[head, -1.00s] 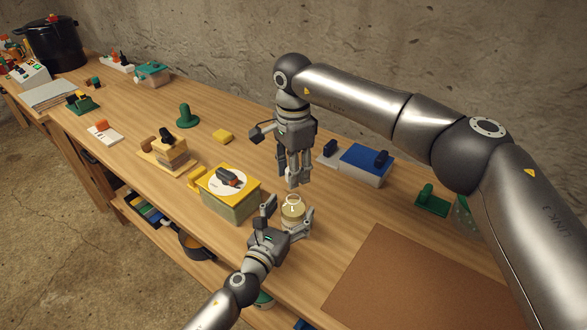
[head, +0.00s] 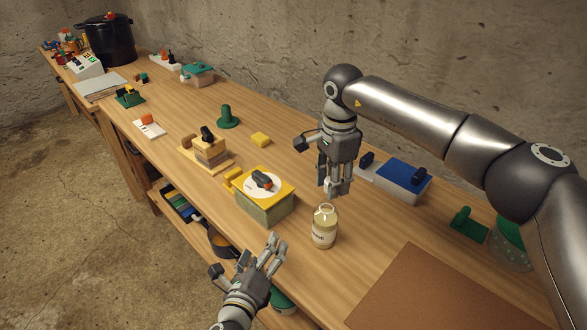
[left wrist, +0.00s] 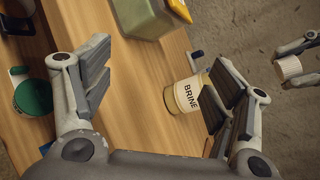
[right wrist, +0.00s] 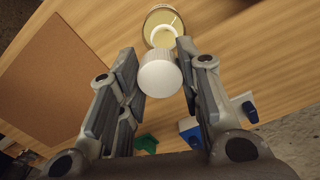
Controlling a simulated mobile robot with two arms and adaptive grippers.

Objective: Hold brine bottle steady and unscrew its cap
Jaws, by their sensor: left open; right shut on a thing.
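The brine bottle (head: 324,229) stands upright on the workbench, its mouth open and uncapped. Its label reads BRINE in the left wrist view (left wrist: 191,95). My right gripper (head: 336,192) is above the bottle and shut on the white cap (right wrist: 160,76), which is clear of the bottle mouth. The cap also shows at the right of the left wrist view (left wrist: 289,68). My left gripper (head: 268,246) is open and empty, to the left of the bottle and apart from it near the bench's front edge.
A yellow-topped box (head: 265,200) stands left of the bottle. A box with a blue lid (head: 404,181) is behind it to the right. A brown mat (head: 430,290) lies at the front right. Bare bench lies between the bottle and mat.

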